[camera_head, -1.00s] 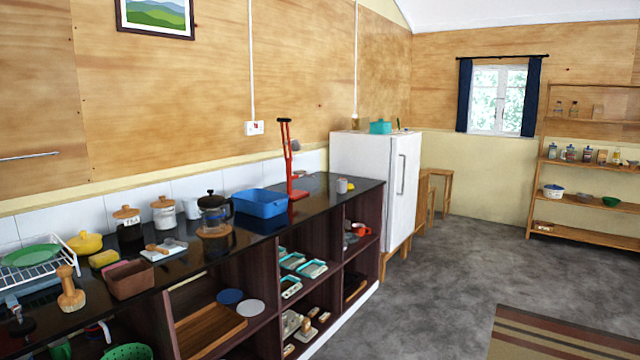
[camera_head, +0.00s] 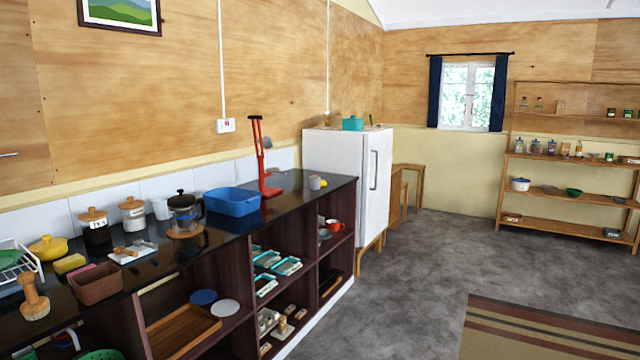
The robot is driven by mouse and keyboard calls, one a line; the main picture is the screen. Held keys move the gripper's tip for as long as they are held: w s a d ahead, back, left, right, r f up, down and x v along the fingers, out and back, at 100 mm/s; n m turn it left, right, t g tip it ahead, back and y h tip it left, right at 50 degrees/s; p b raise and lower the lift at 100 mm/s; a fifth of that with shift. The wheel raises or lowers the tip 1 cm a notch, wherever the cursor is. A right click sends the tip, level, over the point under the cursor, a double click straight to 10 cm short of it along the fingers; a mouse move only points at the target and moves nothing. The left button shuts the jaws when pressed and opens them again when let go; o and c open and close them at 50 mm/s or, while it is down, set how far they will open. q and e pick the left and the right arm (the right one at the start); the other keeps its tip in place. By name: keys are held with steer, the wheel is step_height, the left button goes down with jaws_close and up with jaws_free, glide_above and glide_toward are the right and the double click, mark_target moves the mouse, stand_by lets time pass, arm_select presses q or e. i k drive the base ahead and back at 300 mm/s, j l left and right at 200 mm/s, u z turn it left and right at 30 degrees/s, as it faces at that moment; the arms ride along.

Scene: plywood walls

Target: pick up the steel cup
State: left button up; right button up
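A small greyish cup (camera_head: 315,182) stands upright on the dark counter (camera_head: 285,193) near its far right end. It may be the steel cup, but it is too small to be sure of the metal. A small yellow thing (camera_head: 323,183) is right beside it. On the upper shelf below, a small grey item (camera_head: 324,234) sits next to a red mug (camera_head: 335,225); I cannot tell what it is. Neither of my grippers is in view.
A red stand (camera_head: 264,160) and a blue basin (camera_head: 231,201) are on the counter left of the cup. A white fridge (camera_head: 345,175) stands just past the counter's end. The grey floor (camera_head: 400,270) in front is clear up to a striped rug (camera_head: 550,333).

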mark_target(315, 181)
steer(key=i+l+z, duration=0.1)
steer(key=i+z, duration=0.35)
steer(key=i, duration=1.85)
steer(key=i+u, duration=0.1)
steer(key=i, duration=0.6)
steer(key=i+l+u, duration=0.1)
steer(key=i, duration=0.6)
steer(key=i+l+u, duration=0.1)
steer(key=i+l, duration=0.15)
steer(key=i, duration=0.45)
